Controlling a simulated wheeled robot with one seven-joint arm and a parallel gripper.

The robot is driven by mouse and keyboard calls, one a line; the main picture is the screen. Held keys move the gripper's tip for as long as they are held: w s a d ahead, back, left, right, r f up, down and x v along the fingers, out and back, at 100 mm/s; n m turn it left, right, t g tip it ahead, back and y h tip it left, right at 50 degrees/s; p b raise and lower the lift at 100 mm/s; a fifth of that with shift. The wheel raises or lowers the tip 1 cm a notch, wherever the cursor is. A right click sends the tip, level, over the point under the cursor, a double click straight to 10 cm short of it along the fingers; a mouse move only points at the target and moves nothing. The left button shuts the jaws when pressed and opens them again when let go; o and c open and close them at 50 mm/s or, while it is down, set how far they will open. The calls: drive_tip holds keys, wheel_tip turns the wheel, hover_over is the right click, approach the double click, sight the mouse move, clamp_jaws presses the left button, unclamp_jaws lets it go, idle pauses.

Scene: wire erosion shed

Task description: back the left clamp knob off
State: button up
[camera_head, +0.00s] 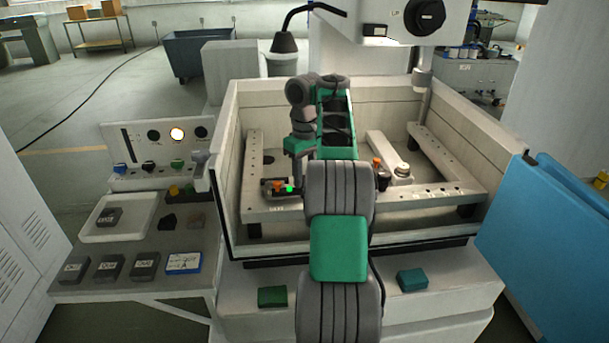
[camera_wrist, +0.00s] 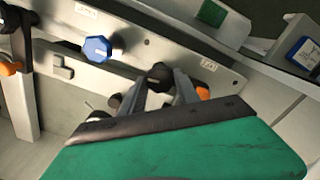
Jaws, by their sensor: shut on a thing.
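The left clamp (camera_head: 274,186) sits at the left end of the front rail, with an orange part and a bright green spot by it; my arm hides some of this area in the head view. In the wrist view, my gripper (camera_wrist: 160,80) is shut on a dark knob (camera_wrist: 158,74), the left clamp knob, with one finger on each side. An orange part (camera_wrist: 203,92) shows just right of the fingers. The knob's base is hidden, so I cannot tell how far out it stands.
A blue knob (camera_wrist: 97,47) stands on the rail beside my fingers. The right clamp (camera_head: 379,172) and a pale arm with a round top (camera_head: 402,172) are to the right. Tank walls (camera_head: 228,180) enclose the rails.

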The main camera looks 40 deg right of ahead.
clamp_jaws()
drive_tip(key=shift+n, duration=0.4)
drive_tip(key=n, duration=0.4)
drive_tip(key=shift+n, duration=0.3)
drive_tip(key=n+p, duration=0.1)
drive_tip(key=n, duration=0.4)
drive_tip(key=n+p, duration=0.1)
drive_tip(key=n, duration=0.4)
drive_tip(key=shift+n, duration=0.4)
drive_tip(key=n+p, duration=0.1)
drive_tip(key=n, duration=0.4)
drive_tip(key=shift+n, duration=0.3)
